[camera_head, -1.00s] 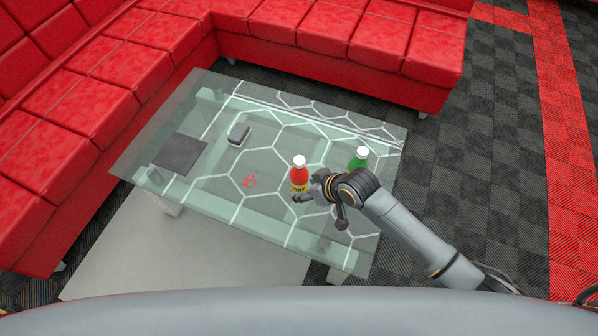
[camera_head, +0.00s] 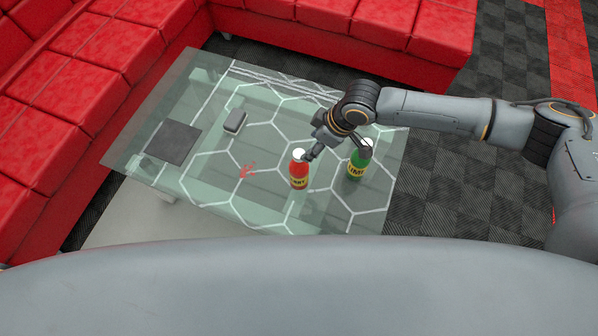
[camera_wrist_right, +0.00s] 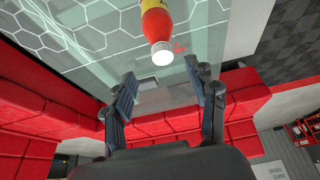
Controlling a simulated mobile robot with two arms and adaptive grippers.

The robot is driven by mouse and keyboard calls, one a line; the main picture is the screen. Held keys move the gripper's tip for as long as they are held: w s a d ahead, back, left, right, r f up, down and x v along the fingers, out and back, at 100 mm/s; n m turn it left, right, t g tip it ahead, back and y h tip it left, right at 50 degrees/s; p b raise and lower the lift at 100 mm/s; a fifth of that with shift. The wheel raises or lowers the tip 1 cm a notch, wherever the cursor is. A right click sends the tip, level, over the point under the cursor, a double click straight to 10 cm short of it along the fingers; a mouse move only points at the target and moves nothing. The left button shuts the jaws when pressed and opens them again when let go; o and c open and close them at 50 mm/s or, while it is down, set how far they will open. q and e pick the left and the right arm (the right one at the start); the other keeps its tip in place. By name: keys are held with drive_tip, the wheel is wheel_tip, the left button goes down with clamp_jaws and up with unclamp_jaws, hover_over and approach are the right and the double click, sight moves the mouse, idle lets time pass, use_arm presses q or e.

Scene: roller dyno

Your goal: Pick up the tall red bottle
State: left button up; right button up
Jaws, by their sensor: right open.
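The red bottle (camera_head: 299,172) with a white cap and yellow label stands upright on the glass table. In the right wrist view the red bottle (camera_wrist_right: 158,28) lies beyond the fingertips, its white cap pointing toward the gripper. My right gripper (camera_head: 312,148) is just above and beside the bottle's cap in the head view. In the right wrist view the right gripper (camera_wrist_right: 160,82) has its fingers spread wide with nothing between them. My left gripper is not in view.
A green bottle (camera_head: 359,162) with a white cap stands right of the red one, partly behind my arm. The glass table (camera_head: 215,140) also holds a dark flat square (camera_head: 173,142) and a small grey box (camera_head: 235,121). A red sofa (camera_head: 120,60) borders it.

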sight(300, 154)
drive_tip(key=x, duration=0.3)
drive_tip(key=shift+w+a+f, duration=0.1)
drive_tip(key=shift+a+f, duration=0.05)
drive_tip(key=shift+f, duration=0.05)
drive_tip(key=shift+x, duration=2.7)
drive_tip(key=shift+a+r, duration=0.1)
drive_tip(key=shift+a, duration=0.05)
clamp_jaws()
